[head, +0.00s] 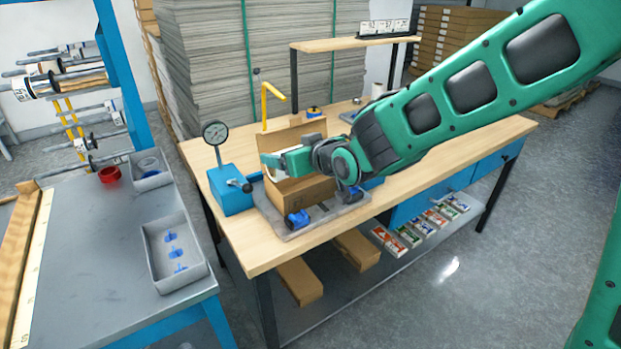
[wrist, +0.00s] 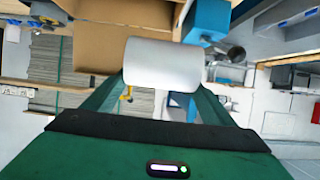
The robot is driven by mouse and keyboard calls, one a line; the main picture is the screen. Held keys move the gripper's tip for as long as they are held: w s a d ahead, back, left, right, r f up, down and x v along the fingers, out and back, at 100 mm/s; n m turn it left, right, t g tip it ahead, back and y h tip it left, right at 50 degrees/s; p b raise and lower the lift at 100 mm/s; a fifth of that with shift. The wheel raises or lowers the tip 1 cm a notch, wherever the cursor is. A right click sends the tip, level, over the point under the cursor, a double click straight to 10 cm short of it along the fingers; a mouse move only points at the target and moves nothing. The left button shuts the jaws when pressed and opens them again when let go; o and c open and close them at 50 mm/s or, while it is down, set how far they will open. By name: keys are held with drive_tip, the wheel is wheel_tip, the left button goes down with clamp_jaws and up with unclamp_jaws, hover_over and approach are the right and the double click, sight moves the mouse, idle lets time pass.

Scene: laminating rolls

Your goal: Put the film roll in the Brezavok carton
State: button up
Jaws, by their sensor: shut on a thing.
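A white film roll (wrist: 162,66) sits between the fingers of my gripper (wrist: 160,88) in the wrist view, and the gripper is shut on it. In the head view my gripper (head: 284,162) is at the open top of a brown carton (head: 303,194), with a pale bit of the roll (head: 271,174) just showing by the fingers. The carton stands on a grey plate on the wooden table with its back flap raised. In the wrist view, brown cardboard (wrist: 95,47) is close beside the roll. I cannot read a name on the carton, and its inside is hidden.
A blue press with a round gauge (head: 215,133) stands left of the carton. Blue clamps (head: 298,219) sit at the plate's front. A yellow bent rod (head: 272,92) rises behind. The wooden table (head: 450,150) has clear room to the right. A grey bench with trays (head: 172,255) is at left.

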drive_tip(key=shift+w+d+f, duration=0.7)
drive_tip(key=shift+w+f, duration=1)
drive_tip(key=shift+w, duration=0.05)
drive_tip(key=shift+w+d+f, duration=0.75)
drive_tip(key=shift+w+f, duration=0.95)
drive_tip(key=shift+w+d+f, duration=0.7)
drive_tip(key=shift+w+f, duration=1)
drive_tip(key=shift+w, duration=0.05)
drive_tip(key=shift+f, duration=0.15)
drive_tip(key=shift+f, duration=0.35)
drive_tip(key=shift+f, duration=0.15)
drive_tip(key=o, duration=1.2)
